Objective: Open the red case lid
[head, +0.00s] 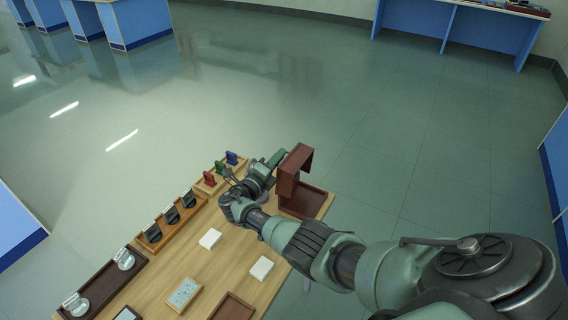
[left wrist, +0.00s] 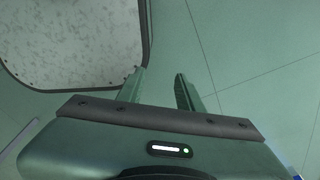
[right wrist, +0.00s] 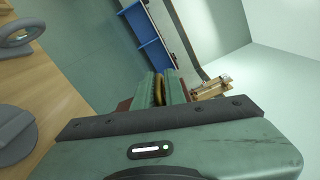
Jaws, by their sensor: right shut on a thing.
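The red case, reddish-brown, stands at the far right corner of the table in the head view. Its lid (head: 290,180) is raised and stands roughly upright above the open base (head: 318,203). My right gripper (head: 277,157) is at the upper left of the lid. In the right wrist view its fingers (right wrist: 165,90) are shut on a small brass-coloured piece (right wrist: 159,88), with a bit of red-brown behind them; whether the piece belongs to the lid is hard to tell. My left gripper (left wrist: 160,86) is open and empty over the floor and is outside the head view.
The wooden table (head: 205,262) holds a rack of dark pieces (head: 172,216), a small rack with red, green and blue pieces (head: 221,168), white blocks (head: 262,268) and a brown tray (head: 232,308). The floor beyond the table is clear.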

